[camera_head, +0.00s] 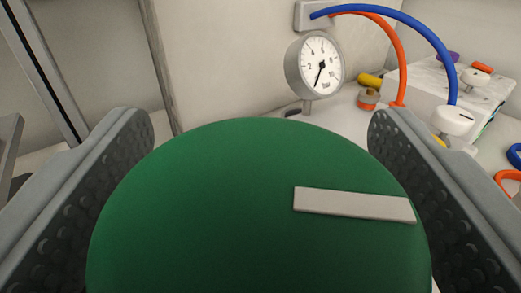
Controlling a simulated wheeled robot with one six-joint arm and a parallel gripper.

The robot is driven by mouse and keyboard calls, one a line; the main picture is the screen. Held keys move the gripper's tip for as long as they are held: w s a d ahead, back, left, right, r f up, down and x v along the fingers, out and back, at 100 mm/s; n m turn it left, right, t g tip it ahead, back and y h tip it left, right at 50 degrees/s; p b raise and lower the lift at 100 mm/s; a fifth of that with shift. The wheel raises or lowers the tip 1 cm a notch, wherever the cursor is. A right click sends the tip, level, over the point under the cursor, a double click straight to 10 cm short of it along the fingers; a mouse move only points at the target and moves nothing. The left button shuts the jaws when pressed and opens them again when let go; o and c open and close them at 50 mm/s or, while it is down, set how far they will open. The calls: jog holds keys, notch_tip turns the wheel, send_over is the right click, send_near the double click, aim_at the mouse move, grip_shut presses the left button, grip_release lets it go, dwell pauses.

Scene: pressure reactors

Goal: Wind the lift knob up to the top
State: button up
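The lift knob (220,200) is a large, round, dark green knob that fills the lower middle of the view. A pale grey bar mark (355,204) lies on its face, right of centre and nearly level, with its right end a little lower. My gripper (260,130) straddles the knob, one grey finger with a studded pad on each side. The knob's left and right edges meet the pads with no gap visible, so the fingers look closed on it. The knob's lower part is cut off by the frame, and what it is mounted on is hidden.
A round pressure gauge (315,64) stands behind the knob, against a pale wall. Blue (415,28) and orange (397,55) hoses arch to the right. A white block (430,82) with small coloured fittings stands at the right. A dark upright rail (42,70) is at the left.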

jog(key=s, duration=1.7)
jog(key=shift+s+a, duration=0.2)
jog(key=shift+a, duration=0.2)
